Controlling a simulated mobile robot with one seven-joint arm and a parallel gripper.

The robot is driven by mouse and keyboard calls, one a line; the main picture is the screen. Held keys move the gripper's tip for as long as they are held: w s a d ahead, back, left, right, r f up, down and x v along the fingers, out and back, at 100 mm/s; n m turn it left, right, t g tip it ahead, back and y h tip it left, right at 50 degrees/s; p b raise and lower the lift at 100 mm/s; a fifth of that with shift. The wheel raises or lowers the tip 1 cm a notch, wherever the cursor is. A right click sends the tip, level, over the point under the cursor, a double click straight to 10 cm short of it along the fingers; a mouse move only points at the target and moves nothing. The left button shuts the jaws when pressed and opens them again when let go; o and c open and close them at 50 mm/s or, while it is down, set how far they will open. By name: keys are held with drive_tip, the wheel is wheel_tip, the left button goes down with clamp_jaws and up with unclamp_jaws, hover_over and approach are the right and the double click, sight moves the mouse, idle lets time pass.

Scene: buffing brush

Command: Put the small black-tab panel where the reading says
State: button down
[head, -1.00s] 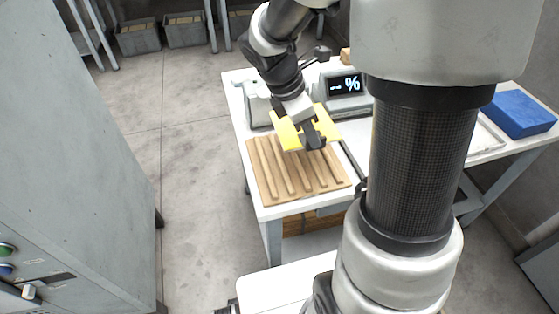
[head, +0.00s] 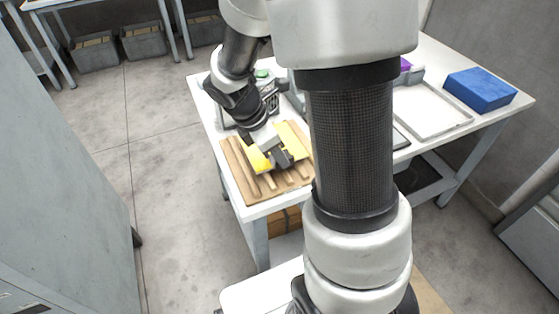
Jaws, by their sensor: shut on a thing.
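My gripper (head: 282,160) is shut on a yellow panel (head: 293,138), gripping it near the middle. The panel is over the wooden ribbed board (head: 240,182) at the near left end of the white table. I cannot tell whether the panel touches the board. A black tab on it cannot be made out, as the dark fingers cover its middle. A grey device with a green button (head: 262,73) is behind my wrist. No reading shows now.
A shallow white tray (head: 440,108), a blue block (head: 480,91) and a small purple item (head: 405,65) are on the table's right part. My arm hides the table's middle. Grey bins (head: 143,42) stand at the back left. The floor left of the table is clear.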

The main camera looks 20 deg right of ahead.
drive_tip(key=shift+f, duration=0.55)
drive_tip(key=shift+f, duration=0.2)
drive_tip(key=c, duration=1.9)
unclamp_jaws()
drive_tip(key=shift+o, duration=0.2)
